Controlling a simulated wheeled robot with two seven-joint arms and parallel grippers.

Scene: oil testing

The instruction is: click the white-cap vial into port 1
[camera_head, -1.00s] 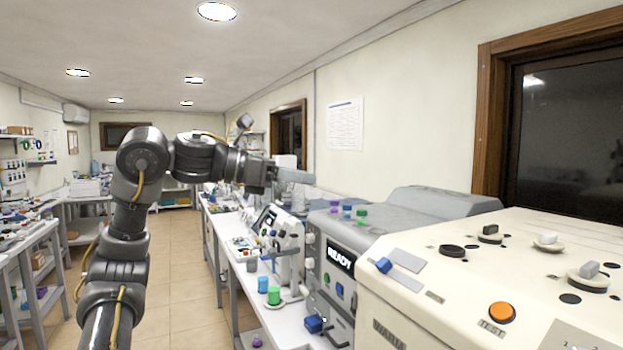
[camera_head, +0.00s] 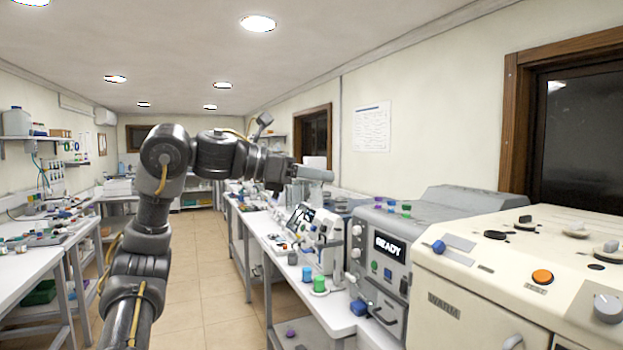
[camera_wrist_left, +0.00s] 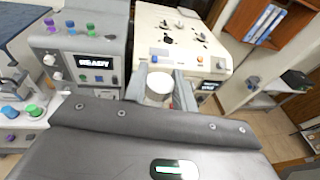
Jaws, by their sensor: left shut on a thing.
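My left gripper (camera_head: 318,174) is held out in front of me, above the bench in the head view. In the left wrist view its two fingers (camera_wrist_left: 161,92) are shut on the white-cap vial (camera_wrist_left: 159,84), whose round white top shows between them. The vial's body is hidden. The grey machine with a READY screen (camera_head: 378,228) stands ahead and to the right. Purple, blue and green caps stand on its top, and it also shows in the left wrist view (camera_wrist_left: 62,47). I cannot tell which place is port 1. My right gripper is not in view.
A cream machine (camera_head: 470,275) with knobs and an orange button stands right of the grey one. A small instrument (camera_head: 325,232) and green and blue capped items (camera_head: 319,283) stand on the white bench. The floor (camera_head: 205,255) between the benches is clear.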

